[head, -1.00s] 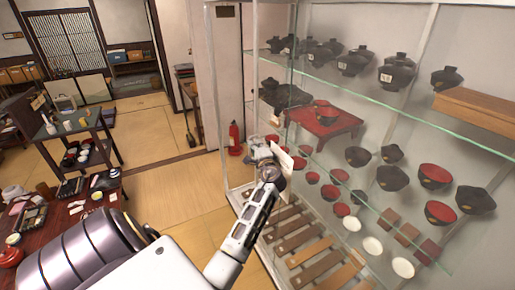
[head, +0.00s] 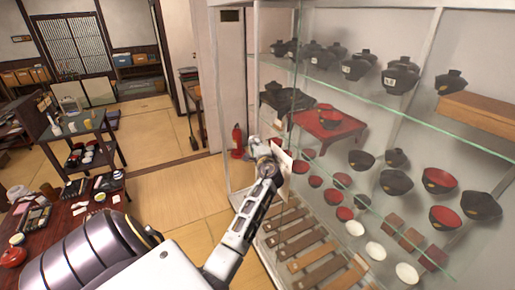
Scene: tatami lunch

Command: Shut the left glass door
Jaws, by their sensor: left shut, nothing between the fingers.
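The glass-fronted cabinet (head: 222,100) fills the right half of the head view. Its clear panes show mainly as thin edges and pale uprights, so I cannot tell exactly how far the left glass door stands open. My left gripper (head: 266,150) is shut and empty at the cabinet's left front, near a pale upright. A flat cream piece (head: 284,160) shows just right of the fingers; I cannot tell whether they touch it or the glass. My forearm hides part of the cabinet's lower left edge. My right gripper is out of view.
Glass shelves hold black lidded bowls (head: 401,75), a red low table (head: 328,122), red-lined bowls (head: 446,217) and wooden strips (head: 302,243). A red extinguisher (head: 237,141) stands left of the cabinet. A dark red table (head: 70,222) stands at left; tatami floor (head: 172,190) between is clear.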

